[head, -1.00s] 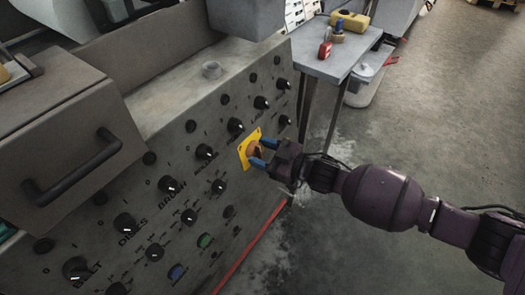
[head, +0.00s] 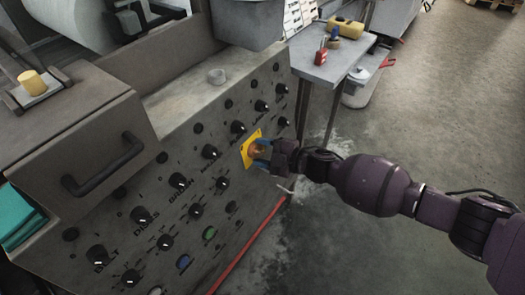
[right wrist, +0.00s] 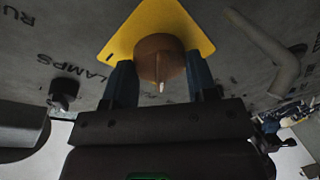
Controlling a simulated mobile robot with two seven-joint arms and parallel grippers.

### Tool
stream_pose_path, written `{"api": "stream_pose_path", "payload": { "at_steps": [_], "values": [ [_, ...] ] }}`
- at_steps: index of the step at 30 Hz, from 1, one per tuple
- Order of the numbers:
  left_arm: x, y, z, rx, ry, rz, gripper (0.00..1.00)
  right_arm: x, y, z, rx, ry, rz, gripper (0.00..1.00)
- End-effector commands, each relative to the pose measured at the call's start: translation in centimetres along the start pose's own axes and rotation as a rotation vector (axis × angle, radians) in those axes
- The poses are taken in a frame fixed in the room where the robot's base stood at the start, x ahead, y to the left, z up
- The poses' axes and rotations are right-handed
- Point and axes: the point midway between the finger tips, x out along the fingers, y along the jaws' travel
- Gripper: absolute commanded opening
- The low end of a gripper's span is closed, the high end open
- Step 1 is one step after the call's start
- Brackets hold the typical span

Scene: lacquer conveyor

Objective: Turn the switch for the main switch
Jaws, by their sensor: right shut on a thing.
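The main switch is an orange-brown rotary knob (right wrist: 158,62) on a yellow plate (head: 246,156) on the sloping grey control panel (head: 222,110). The plate also shows in the right wrist view (right wrist: 190,28). My right gripper (head: 262,153) reaches in from the right. Its two blue fingers stand on either side of the knob, shut on it. In the right wrist view the knob sits between the fingertips (right wrist: 160,78), with a ridge and a small white mark facing the gripper. My left gripper is not in view.
Several black knobs (head: 179,181) cover the panel around the plate, with blue (head: 184,262) and green (head: 209,233) buttons low down. A drawer-like box with a handle (head: 104,165) juts out at left. A small grey table (head: 325,66) holds a red padlock (head: 320,57). The floor at right is clear.

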Motion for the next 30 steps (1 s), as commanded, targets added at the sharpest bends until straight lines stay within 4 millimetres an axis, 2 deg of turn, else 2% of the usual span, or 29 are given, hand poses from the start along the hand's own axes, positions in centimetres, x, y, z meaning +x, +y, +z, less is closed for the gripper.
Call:
{"api": "stream_pose_path", "payload": {
  "at_steps": [7, 17, 18, 22, 30],
  "values": [
    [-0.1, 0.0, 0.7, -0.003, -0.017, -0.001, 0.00, 0.0, -0.1, 0.0, -0.028, -0.003, -0.006, 0.29],
    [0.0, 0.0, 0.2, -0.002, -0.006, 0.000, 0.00, 0.0, -0.2, 0.0, -0.029, -0.004, -0.006, 0.29],
    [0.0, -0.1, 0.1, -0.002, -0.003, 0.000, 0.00, 0.0, -0.2, 0.1, -0.029, -0.004, -0.006, 0.57],
    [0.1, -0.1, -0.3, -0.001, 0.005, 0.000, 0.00, 0.0, -0.1, 0.0, -0.028, -0.004, -0.006, 0.77],
    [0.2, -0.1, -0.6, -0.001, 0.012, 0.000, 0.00, -0.1, 0.0, 0.0, -0.028, -0.003, -0.005, 0.78]
  ]
}}
